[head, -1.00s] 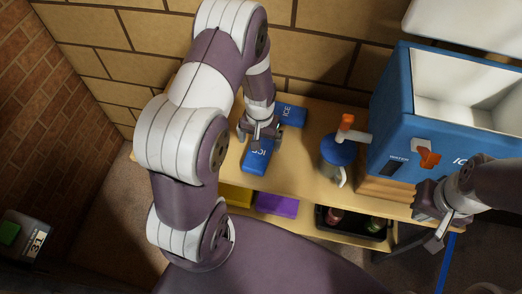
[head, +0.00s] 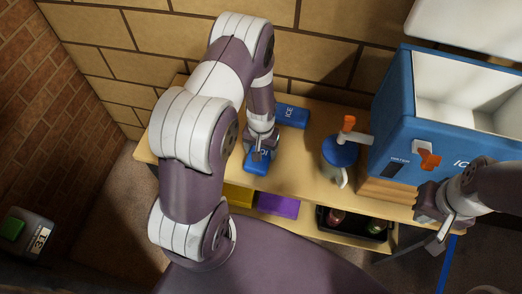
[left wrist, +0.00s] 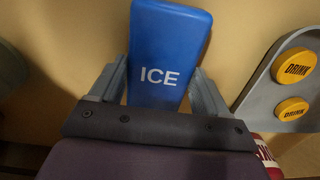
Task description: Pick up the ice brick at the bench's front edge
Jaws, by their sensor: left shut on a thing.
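The blue ice brick (head: 256,165) is at the bench's front edge, with white ICE lettering. My left gripper (head: 260,146) comes down over its back part and is shut on it. In the left wrist view the ice brick (left wrist: 168,50) stands between the two grey fingers of the left gripper (left wrist: 160,90), one on each side. I cannot tell whether the brick is clear of the bench. A second blue ice brick (head: 291,115) lies further back, behind the gripper. My right gripper (head: 440,222) is at the right, in front of the cooler; its jaw opening is unclear.
The blue cooler (head: 395,140) with an orange tap stands on a wooden block at the right of the bench (head: 210,150). A blue-lidded jug (head: 338,155) stands left of it. A purple item (head: 278,205), a yellow item (head: 238,196) and a black crate with bottles (head: 350,235) are below.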

